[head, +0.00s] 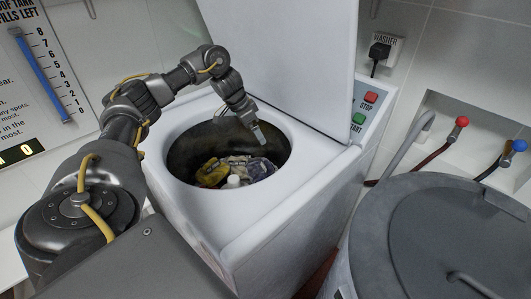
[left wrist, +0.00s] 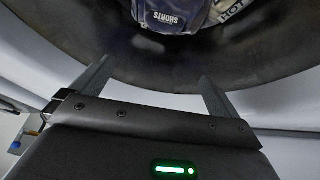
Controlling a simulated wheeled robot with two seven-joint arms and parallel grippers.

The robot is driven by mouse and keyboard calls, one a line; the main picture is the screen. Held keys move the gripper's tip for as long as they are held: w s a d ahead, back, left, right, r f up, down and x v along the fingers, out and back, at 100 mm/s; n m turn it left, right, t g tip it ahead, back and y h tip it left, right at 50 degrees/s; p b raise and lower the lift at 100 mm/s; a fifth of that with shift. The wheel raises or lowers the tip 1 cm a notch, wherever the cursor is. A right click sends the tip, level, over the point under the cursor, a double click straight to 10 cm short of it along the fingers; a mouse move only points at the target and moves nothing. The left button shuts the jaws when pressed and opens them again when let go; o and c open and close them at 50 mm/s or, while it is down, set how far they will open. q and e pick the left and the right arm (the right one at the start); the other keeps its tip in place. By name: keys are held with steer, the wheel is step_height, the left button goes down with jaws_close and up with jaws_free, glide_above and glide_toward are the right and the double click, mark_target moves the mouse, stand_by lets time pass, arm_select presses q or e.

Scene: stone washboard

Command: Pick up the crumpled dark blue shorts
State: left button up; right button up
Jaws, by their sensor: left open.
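The dark blue shorts (left wrist: 178,20), with a "SHORTS" label, lie in the washer drum at the top of the left wrist view. In the head view a bluish bundle (head: 262,168) at the right of the drum appears to be them. My left gripper (head: 260,137) points down at the drum opening, above the clothes. In the left wrist view its two fingers (left wrist: 156,78) are apart with nothing between them, and the shorts lie beyond the tips. My right gripper is not in view.
The white washer (head: 285,212) has its lid (head: 290,60) raised behind the drum. A yellow garment (head: 212,174), a pale printed item (head: 237,162) and a white object (head: 234,181) share the drum. A grey lidded tub (head: 400,215) stands at right. The drum wall (left wrist: 60,40) curves around the fingers.

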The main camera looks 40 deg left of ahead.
arm_select(q)
step_height(320, 180, down, 6)
steer(key=b, duration=0.5)
glide_above(265, 163)
steer(key=s+a, duration=0.1)
steer(key=s, duration=0.1)
steer(key=shift+f+b, duration=0.4)
steer(key=shift+f, duration=2.35)
steer(key=x, duration=0.4)
steer(key=shift+s+a+f, duration=0.1)
steer(key=shift+s+f, duration=0.05)
steer(key=shift+f, duration=0.5)
steer(key=c, duration=1.5)
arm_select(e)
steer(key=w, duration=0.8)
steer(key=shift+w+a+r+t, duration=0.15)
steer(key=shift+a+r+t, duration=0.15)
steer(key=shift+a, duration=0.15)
arm_select(q)
steer(key=shift+r, duration=0.1)
